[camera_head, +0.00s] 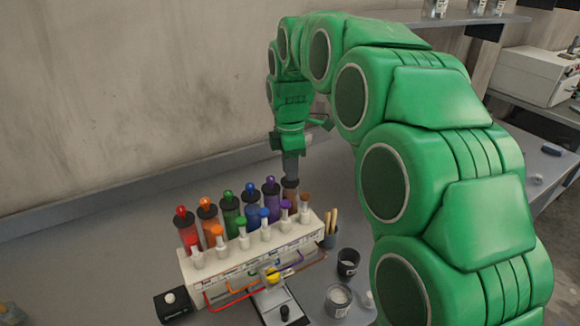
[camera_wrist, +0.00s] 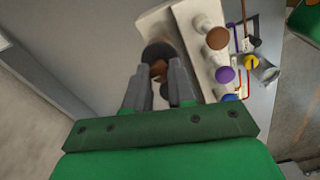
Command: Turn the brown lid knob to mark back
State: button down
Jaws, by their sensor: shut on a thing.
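The brown lid knob (camera_wrist: 158,69) shows between my fingertips in the wrist view, on top of a dark round lid. My gripper (camera_wrist: 160,76) is shut on this knob, pointing down at it. In the head view my gripper (camera_head: 290,172) stands over the dark lid of the brown canister (camera_head: 290,191), at the right end of the back row, and hides the knob. No mark for the knob's position can be read in either view.
Canisters with red, orange, green, blue and purple (camera_head: 270,180) knobs stand to the left. In front is a white dispenser block (camera_head: 190,270) with coloured taps, including a brown tap (camera_wrist: 216,39). A brush cup (camera_head: 330,238) and dark cup (camera_head: 348,262) stand right. A wall rises behind.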

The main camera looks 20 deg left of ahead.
dwell(0.3)
jog(key=c, duration=1)
grip_release()
jog(key=shift+o, duration=0.2)
jog(key=shift+r, duration=0.15)
jog(key=shift+r, duration=3.8)
